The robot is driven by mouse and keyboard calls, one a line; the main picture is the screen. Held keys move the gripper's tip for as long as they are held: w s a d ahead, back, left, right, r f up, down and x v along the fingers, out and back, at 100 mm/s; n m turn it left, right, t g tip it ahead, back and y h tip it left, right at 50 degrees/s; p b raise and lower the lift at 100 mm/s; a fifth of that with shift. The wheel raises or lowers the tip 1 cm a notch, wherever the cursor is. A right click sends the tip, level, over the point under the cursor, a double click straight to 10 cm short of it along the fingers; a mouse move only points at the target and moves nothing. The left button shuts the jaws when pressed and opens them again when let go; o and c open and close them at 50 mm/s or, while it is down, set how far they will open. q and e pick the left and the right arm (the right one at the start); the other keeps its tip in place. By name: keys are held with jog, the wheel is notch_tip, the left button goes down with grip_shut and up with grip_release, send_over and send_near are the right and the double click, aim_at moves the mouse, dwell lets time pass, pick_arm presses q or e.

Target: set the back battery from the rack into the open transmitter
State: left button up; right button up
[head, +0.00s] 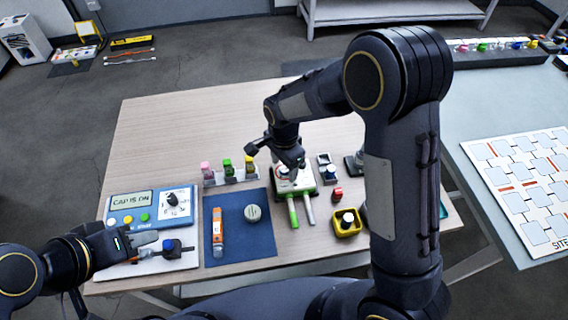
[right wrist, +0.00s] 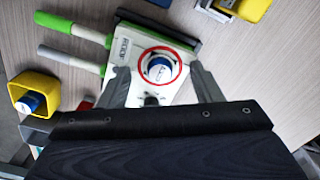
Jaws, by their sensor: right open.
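A white device with green edges (right wrist: 158,55), which looks like the open transmitter, lies on the wooden table; it also shows in the head view (head: 293,184). A blue-and-white battery (right wrist: 160,69) stands inside its red ring. My right gripper (right wrist: 160,88) is open, its fingers on either side of the device and apart from the battery. A small grey holder (head: 324,159), probably the rack, stands to the right, with a blue-and-white battery (head: 331,172) in its front place; its back place looks empty. My left gripper (head: 150,245) is low over a white board; its opening is unclear.
A yellow cup (head: 346,227) holding another battery and a red block (head: 337,194) stand nearby. A holder with pink, green and yellow caps (head: 229,178) is left of the device. A blue mat (head: 238,236) bears an orange tool and a round disc. The back left table is clear.

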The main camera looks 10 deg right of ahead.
jog(key=shift+r+p, duration=0.55)
jog(key=shift+r, duration=0.1)
jog(key=shift+r+p, duration=2.25)
jog(key=shift+r, duration=0.75)
jog(key=s+d+r+n+t+y, duration=0.2)
jog(key=s+d+r+n+y, duration=0.25)
jog(key=s+d+r, duration=0.7)
jog(key=s+r+n+t, duration=0.3)
jog(key=s+n, duration=0.3)
jog(key=s, duration=0.5)
jog(key=shift+r+t+h, duration=0.3)
jog(key=shift+h, duration=0.05)
